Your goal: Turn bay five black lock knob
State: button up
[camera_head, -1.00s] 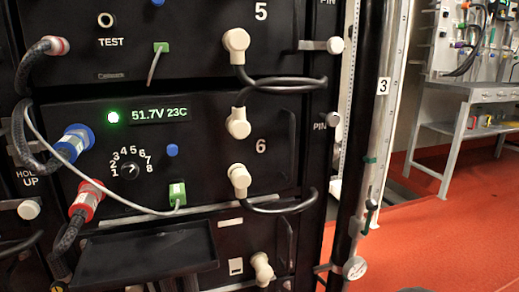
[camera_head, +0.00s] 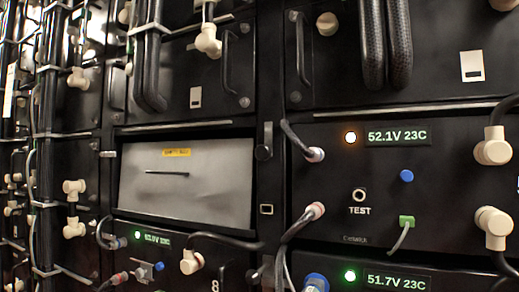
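The bay five unit (camera_head: 330,190) is at the right, with an amber light, a "52.1V 23C" display (camera_head: 397,138) and a TEST socket. Its number is outside the view. My gripper is not in view.
Grey cables with pale ends (camera_head: 315,154) loop at the bay five unit's left edge. Beige connectors (camera_head: 492,147) stick out at the right. Thick black cables (camera_head: 386,45) hang above. The grey panel bears a yellow label and a dark bar.

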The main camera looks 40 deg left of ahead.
aim_at(262, 151)
jog(key=u, duration=1.7)
